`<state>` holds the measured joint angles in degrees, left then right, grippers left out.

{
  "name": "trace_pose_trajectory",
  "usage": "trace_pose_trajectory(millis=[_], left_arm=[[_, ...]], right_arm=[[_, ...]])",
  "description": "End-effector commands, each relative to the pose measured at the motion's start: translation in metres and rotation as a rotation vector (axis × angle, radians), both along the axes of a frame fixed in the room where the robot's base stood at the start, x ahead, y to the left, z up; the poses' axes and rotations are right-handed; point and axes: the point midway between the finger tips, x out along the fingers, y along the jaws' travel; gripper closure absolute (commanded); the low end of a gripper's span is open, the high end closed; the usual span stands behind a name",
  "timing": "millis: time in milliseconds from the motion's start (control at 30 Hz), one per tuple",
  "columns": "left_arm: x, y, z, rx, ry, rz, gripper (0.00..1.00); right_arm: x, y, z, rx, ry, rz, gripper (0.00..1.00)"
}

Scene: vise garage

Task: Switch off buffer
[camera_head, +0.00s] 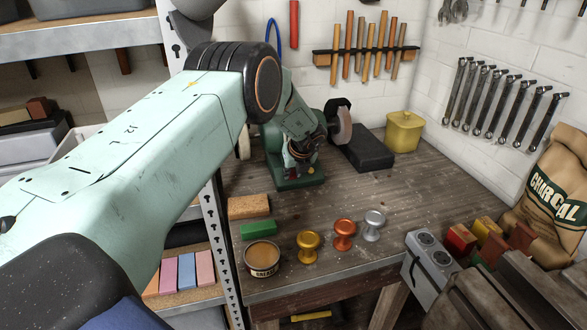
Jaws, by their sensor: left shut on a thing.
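The buffer (283,168) is a green bench machine on the wooden workbench, with a pale round wheel (342,127) at its right end. Another pale wheel edge shows at its left end. My left arm comes in from the left and hides much of the machine. My left gripper (301,152) is at the front of the buffer, just above its green base, and is shut on a small part there. A small reddish spot shows by the fingers. The fingers and arm hide the switch, so I cannot tell its position. My right gripper is out of view.
On the workbench (345,195) are a green bar (257,229), a round tin (262,259), gold (308,246), orange (344,234) and silver (373,225) knobs. A dark block (368,152) and yellow canister (404,132) stand right of the buffer. A metal shelf post (222,255) stands left.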

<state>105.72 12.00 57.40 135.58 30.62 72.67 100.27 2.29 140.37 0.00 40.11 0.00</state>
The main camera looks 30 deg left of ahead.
Motion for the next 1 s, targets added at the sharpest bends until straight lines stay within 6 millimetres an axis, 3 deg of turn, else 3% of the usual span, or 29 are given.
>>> trace_pose_trajectory(millis=[233, 267, 533, 833, 1000], left_arm=[[-0.001, 0.001, -0.001, 0.0, 0.003, 0.002, 1.0], [-0.001, 0.001, -0.001, 0.0, 0.003, 0.002, 0.77], [-0.001, 0.001, -0.001, 0.0, 0.002, 0.002, 0.55], [0.0, 0.0, 0.001, 0.0, 0.0, 0.0, 0.55], [-0.004, -0.006, 0.014, 0.0, -0.002, 0.0, 0.55]], right_arm=[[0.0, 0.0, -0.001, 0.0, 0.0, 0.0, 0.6], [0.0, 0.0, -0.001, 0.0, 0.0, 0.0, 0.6], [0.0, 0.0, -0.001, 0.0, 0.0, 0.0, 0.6], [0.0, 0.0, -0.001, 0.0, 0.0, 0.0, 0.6], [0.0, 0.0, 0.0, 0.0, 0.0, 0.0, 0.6]])
